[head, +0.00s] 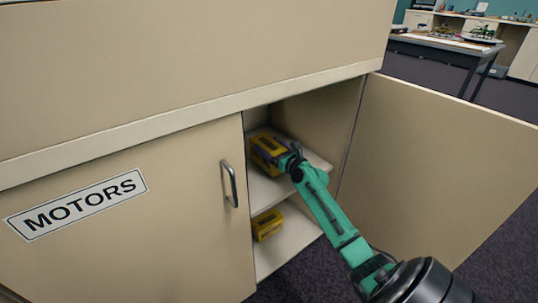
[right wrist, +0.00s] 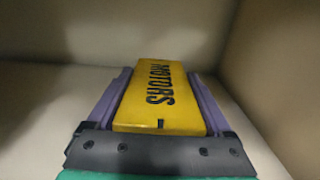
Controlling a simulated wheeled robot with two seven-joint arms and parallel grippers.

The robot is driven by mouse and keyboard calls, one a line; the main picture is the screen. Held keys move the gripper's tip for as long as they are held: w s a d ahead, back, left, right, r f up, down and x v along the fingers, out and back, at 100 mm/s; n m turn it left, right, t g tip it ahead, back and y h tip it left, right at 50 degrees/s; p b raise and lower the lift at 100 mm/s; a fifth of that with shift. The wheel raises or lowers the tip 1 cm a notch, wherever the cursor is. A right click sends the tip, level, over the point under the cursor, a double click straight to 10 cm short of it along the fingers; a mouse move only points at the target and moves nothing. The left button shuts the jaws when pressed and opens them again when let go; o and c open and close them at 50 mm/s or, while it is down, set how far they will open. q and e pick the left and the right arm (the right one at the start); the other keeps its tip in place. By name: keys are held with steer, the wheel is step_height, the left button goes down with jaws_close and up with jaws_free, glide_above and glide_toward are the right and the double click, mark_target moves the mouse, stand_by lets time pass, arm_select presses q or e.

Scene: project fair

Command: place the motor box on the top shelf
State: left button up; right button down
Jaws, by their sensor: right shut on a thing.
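A yellow motor box (head: 266,148) is inside the open cabinet, at the top shelf (head: 263,189). My right gripper (head: 284,157) is shut on this box. In the right wrist view the box (right wrist: 160,98) shows its MOTORS lettering between my two purple fingers. The pale shelf surface (right wrist: 35,115) lies around and beneath it; I cannot tell whether the box touches it. A second yellow box (head: 267,224) sits on the lower shelf (head: 285,245). My left gripper is not in view.
The right cabinet door (head: 440,165) stands wide open to the right of my arm. The left door (head: 130,225), with a MOTORS label and a metal handle (head: 229,184), is closed. A table (head: 445,42) stands far off at the upper right.

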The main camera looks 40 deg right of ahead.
mark_target(279, 173)
steer(key=shift+f+b, duration=0.35)
steer(key=shift+f, duration=0.5)
jaws_free()
steer(key=shift+s, duration=0.5)
steer(key=s+p, duration=0.1)
steer(key=s, duration=0.3)
steer(key=shift+s, duration=0.2)
steer(key=s, duration=0.5)
steer(key=shift+s+a, duration=0.15)
steer(key=shift+s, duration=0.2)
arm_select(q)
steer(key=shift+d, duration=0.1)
arm_select(e)
steer(key=shift+s, duration=0.45)
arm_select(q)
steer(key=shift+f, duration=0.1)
